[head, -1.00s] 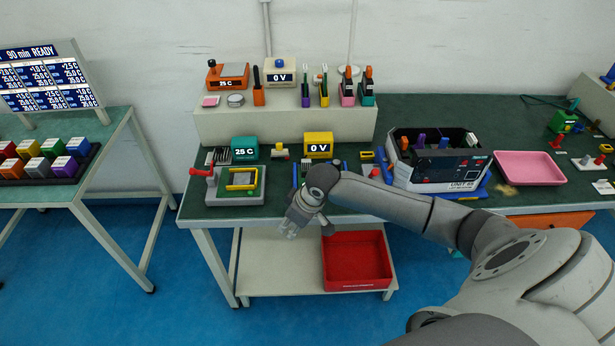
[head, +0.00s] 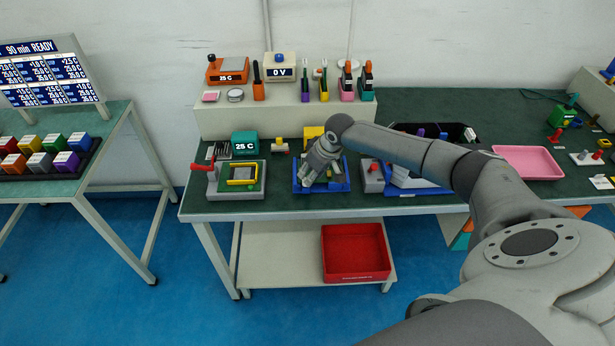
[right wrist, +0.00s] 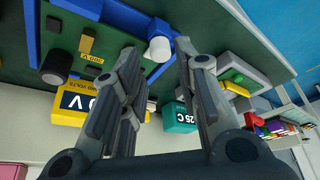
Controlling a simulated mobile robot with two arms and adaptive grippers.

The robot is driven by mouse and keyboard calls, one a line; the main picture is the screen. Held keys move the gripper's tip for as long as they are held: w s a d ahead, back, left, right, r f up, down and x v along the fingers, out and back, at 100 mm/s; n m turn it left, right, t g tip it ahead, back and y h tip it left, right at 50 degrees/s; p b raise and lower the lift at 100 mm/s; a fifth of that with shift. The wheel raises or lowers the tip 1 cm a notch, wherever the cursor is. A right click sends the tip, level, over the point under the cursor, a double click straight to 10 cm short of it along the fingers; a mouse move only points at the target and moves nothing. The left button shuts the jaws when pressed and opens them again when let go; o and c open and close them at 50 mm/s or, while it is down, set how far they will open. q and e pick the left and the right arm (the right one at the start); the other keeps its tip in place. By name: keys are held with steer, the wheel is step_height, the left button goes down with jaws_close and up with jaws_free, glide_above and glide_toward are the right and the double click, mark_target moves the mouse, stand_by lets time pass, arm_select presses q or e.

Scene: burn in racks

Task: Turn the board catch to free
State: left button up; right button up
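A blue cradle (head: 340,186) stands on the bench, and my right gripper (head: 311,182) is over its left part. In the right wrist view the blue cradle (right wrist: 33,35) holds a green board (right wrist: 115,48) with a white cylinder (right wrist: 160,49), a black cylinder (right wrist: 56,66) and yellow parts. A small blue piece (right wrist: 164,28), possibly the catch, shows at the board's edge beside the white cylinder. My left gripper is not in view.
A grey fixture (head: 213,188) with a red handle (head: 202,167) and yellow frame (head: 242,174) stands to the left. A teal 25 C box (head: 245,142) and a yellow box (head: 312,133) are behind. A red bin (head: 355,271) sits on the lower shelf.

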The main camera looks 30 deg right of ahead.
steer(key=shift+x, duration=2.05)
jaws_close()
